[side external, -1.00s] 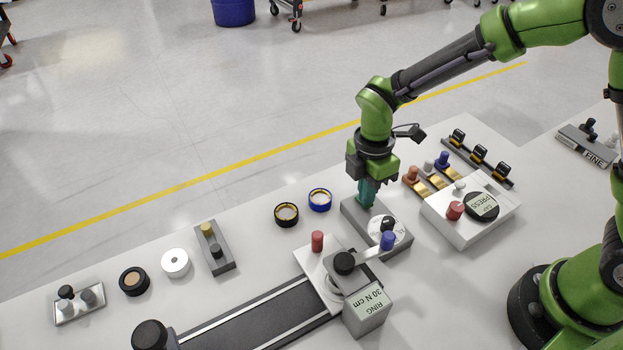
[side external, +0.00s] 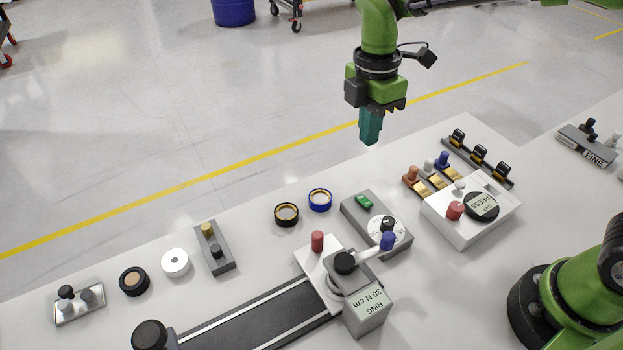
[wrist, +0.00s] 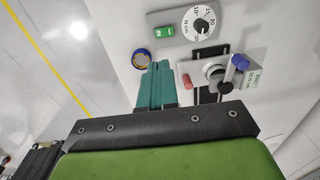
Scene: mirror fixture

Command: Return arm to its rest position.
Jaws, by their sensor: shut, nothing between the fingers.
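My gripper (side external: 370,138) hangs in the air above the far edge of the white table, pointing down, with its teal fingers together and nothing between them. In the wrist view the teal fingers (wrist: 157,66) lie side by side, closed. Below the gripper is a grey dial box with a green rocker switch (side external: 365,201) and a white dial with a black knob (side external: 386,225). The gripper is well clear of the box. The wrist view also shows the green switch (wrist: 164,32) and the dial (wrist: 201,25).
The ring press labelled 30 N cm (side external: 367,303) stands at the table front. The white press box (side external: 470,216) is right of the dial box. A blue ring (side external: 320,200) and a black ring (side external: 286,214) lie left of it. The air around the gripper is clear.

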